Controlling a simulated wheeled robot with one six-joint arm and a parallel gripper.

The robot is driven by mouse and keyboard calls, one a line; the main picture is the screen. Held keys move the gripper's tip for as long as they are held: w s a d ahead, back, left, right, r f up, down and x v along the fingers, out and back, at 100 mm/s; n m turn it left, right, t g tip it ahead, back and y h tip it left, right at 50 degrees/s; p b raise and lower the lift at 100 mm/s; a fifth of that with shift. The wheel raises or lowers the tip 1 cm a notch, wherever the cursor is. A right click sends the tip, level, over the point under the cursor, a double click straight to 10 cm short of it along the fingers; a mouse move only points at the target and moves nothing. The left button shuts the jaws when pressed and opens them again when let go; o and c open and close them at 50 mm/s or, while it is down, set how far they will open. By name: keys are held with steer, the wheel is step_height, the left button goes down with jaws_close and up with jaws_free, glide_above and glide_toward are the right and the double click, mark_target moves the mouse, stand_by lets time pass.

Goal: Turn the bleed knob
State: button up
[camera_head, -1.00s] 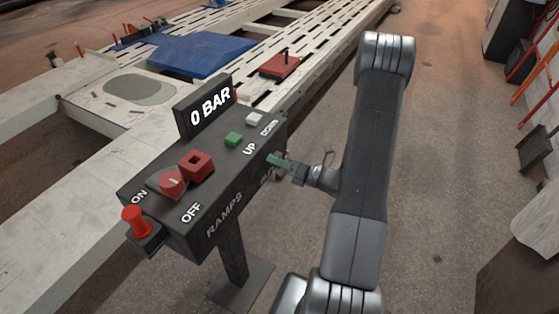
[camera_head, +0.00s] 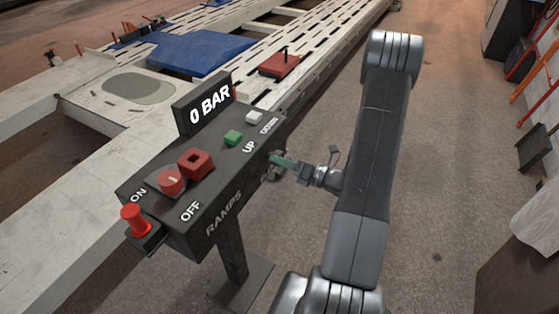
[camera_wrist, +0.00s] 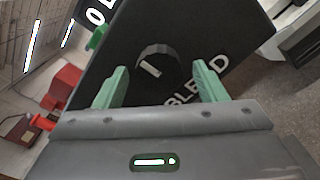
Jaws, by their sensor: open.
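The bleed knob (camera_wrist: 158,64) is a dark round knob with a pale pointer mark, on the black side face of the control box (camera_head: 190,238). White lettering reading BLEED (camera_wrist: 196,84) is beside it in the wrist view. My gripper (camera_wrist: 160,86) is open. Its two green fingers are apart, with the knob between and just beyond their tips in the picture; I cannot tell whether they touch it. In the head view my gripper (camera_head: 281,161) is at the right end of the box, and the knob is mostly hidden there.
The box top carries a 0 BAR display (camera_head: 209,106), a red rotary switch (camera_head: 171,181), a red square block (camera_head: 196,163), a green button (camera_head: 233,138) and a white button (camera_head: 254,117). A red mushroom button (camera_head: 134,220) is at the near left.

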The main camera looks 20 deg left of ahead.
steer(key=s+d+b, duration=0.1)
steer(key=d, duration=1.1)
steer(key=shift+b, duration=0.4)
steer(key=a, duration=0.4)
steer(key=a+p, duration=0.1)
steer(key=a, duration=0.4)
steer(key=w+a+p, duration=0.1)
steer(key=a, duration=0.3)
steer(key=shift+a, duration=0.35)
steer(key=shift+d, duration=0.1)
